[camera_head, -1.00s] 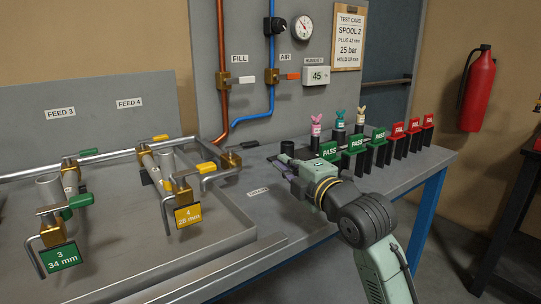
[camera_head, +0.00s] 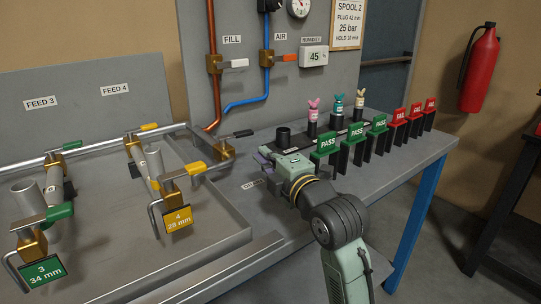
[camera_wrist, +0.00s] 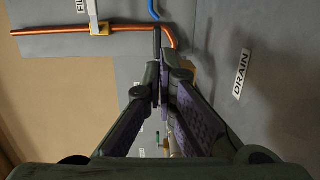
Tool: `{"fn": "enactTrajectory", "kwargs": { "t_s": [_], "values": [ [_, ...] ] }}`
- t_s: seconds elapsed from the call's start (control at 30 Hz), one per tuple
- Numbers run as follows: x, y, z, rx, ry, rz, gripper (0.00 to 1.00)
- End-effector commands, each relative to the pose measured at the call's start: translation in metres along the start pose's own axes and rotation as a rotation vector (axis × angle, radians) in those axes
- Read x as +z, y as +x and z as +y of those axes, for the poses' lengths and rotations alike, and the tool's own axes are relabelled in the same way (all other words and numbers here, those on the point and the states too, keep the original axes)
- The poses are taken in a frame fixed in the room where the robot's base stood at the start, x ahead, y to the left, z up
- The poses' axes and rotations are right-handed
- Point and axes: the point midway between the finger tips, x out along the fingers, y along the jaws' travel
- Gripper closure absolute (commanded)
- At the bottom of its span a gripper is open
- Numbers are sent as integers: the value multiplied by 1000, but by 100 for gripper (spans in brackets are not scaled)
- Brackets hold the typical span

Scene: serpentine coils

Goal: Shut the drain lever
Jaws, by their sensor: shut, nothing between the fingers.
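The drain lever is a black handle (camera_head: 243,133) on a brass valve (camera_head: 224,150) at the right end of the tray's rear pipe. It slants up and right from the valve. The DRAIN label (camera_head: 252,184) lies on the bench in front, partly covered by my gripper (camera_head: 262,160). My gripper is shut and empty, low over the bench, right of the valve and apart from the lever in the head view. In the wrist view the closed fingertips (camera_wrist: 162,68) partly hide the brass valve (camera_wrist: 187,70); a dark strip beyond them may be the lever.
A black cup (camera_head: 283,138) stands close behind my gripper. Green PASS signs (camera_head: 328,143) and red FAIL signs (camera_head: 400,115) line the bench to the right. FILL (camera_head: 236,63) and AIR (camera_head: 286,58) valves are on the panel.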

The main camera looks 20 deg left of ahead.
Motion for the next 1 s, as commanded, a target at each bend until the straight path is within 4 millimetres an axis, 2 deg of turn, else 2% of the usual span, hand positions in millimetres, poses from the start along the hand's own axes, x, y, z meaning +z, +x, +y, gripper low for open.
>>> {"fn": "enactTrajectory", "kwargs": {
  "t_s": [0.03,0.2,0.4,0.53,0.9,1.0],
  "values": [
    [-1,13,3,-2,3,4,100],
    [-1,47,3,-2,1,2,100],
    [-1,74,2,0,0,2,100],
    [0,82,1,0,-1,-1,100],
    [0,84,0,1,-1,0,100],
    [1,89,-4,0,-2,0,100]
  ]
}}
